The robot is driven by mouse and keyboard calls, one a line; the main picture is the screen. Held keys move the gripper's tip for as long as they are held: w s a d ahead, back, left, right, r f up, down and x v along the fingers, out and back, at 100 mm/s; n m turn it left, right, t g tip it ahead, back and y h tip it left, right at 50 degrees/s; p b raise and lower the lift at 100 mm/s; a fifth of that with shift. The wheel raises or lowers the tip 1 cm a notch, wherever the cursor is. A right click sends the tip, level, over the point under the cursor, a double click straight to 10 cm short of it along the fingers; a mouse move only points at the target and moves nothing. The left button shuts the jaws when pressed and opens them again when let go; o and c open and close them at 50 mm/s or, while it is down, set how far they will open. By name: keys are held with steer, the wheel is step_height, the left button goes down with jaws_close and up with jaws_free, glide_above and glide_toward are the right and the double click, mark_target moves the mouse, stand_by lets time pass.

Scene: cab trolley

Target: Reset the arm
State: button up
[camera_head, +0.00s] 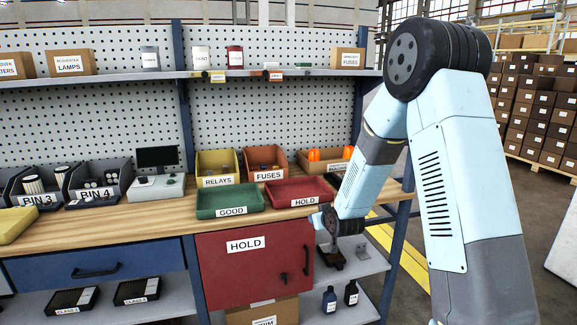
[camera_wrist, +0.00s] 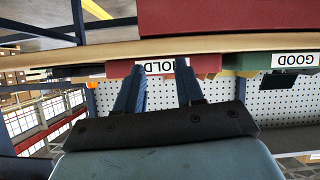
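My arm (camera_head: 445,170) rises on the right in the head view, bends at a dark joint at the top and reaches down and left to the bench front. Its dark end is beside the bench edge, just below the red HOLD tray (camera_head: 295,193); the fingers are hard to make out there. In the upside-down wrist view, my gripper (camera_wrist: 160,68) shows two dark fingers spread apart with nothing held between them. The HOLD tray's label (camera_wrist: 162,66) shows behind the fingertips.
The green GOOD tray (camera_head: 230,200) sits left of the HOLD tray on the wooden bench. Below is a red HOLD cabinet (camera_head: 250,262). A lower shelf with two dark bottles (camera_head: 329,299) lies beneath my gripper. Stacked boxes (camera_head: 537,110) stand at the far right.

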steer(key=s+d+r+m+g+h, duration=0.15)
steer(key=s+d+r, duration=0.25)
steer(key=s+r, duration=0.5)
steer(key=s+d+r+m+g+h, duration=0.1)
steer(key=s+d+r+g, duration=0.1)
steer(key=s+d+r, duration=0.5)
steer(key=s+d+r+m+g, duration=0.1)
steer(key=s+r, duration=0.3)
steer(key=s, duration=0.8)
steer(key=s+d+r+m+g, duration=0.1)
steer(key=s+r, duration=0.3)
steer(key=s, duration=0.9)
steer(key=shift+s+d+g+h, duration=0.15)
steer(key=shift+g+h, duration=0.2)
steer(key=shift+g, duration=0.1)
